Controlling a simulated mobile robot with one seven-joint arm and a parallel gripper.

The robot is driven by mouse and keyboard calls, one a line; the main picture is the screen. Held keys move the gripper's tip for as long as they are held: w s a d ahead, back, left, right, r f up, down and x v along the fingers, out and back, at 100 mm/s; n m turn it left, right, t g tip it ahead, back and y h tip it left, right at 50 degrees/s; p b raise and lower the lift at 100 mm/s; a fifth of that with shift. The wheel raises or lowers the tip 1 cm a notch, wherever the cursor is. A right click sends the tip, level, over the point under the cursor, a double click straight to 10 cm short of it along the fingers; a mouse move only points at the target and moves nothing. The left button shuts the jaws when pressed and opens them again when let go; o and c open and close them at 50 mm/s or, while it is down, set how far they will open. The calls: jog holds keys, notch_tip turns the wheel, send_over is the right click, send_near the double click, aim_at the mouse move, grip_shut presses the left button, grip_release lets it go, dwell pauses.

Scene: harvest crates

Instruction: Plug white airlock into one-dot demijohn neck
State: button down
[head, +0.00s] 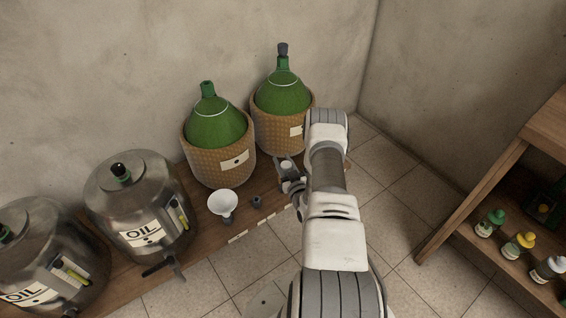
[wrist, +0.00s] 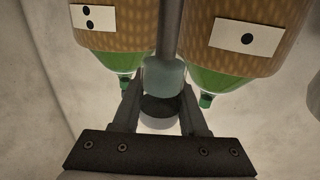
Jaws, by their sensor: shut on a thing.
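The one-dot demijohn (head: 217,130) is green glass in a wicker basket, standing left of the other demijohn. Its narrow green neck (head: 208,88) points up. In the wrist view, upside down, its one-dot label (wrist: 247,38) is at right. The two-dot demijohn (head: 283,95) stands at right in the head view, a dark piece on its neck; its label (wrist: 98,18) is at left in the wrist view. My gripper (head: 288,173) is shut on the white airlock (wrist: 164,78), a pale translucent cylinder with a dark band, in front of the baskets, apart from both necks.
A white funnel (head: 222,203) and a small dark piece (head: 257,201) are on the wooden bench in front of the one-dot demijohn. Steel oil drums (head: 140,205) stand at left. The wall is close behind. A wooden shelf (head: 495,195) with bottles is at right; tiled floor lies between.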

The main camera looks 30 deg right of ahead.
notch_tip(320, 180, up, 4)
jog(key=p, duration=0.3)
jog(key=shift+r, duration=0.15)
dwell(0.5)
